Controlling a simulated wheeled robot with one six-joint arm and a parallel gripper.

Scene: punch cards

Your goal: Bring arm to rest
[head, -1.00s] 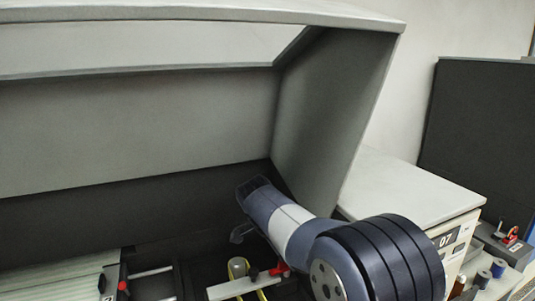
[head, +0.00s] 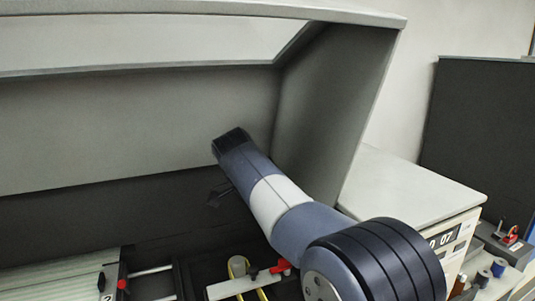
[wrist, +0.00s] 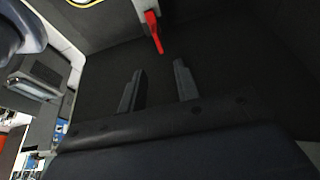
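My arm reaches up and to the left inside the grey hooded recess in the head view. My gripper (head: 212,196) shows there as a small dark shape under the arm's far end, against the dark back wall. In the wrist view the two fingers of my gripper (wrist: 158,68) stand apart with nothing between them. A red lever (wrist: 153,32) lies beyond the fingertips, apart from them.
The grey hood (head: 330,110) encloses the arm above and to the right. Below are a red-handled part (head: 281,266), a yellow cable and a slatted panel (head: 60,280) at lower left. A pale cabinet (head: 405,185) with a number display stands at right, with several spools beside it.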

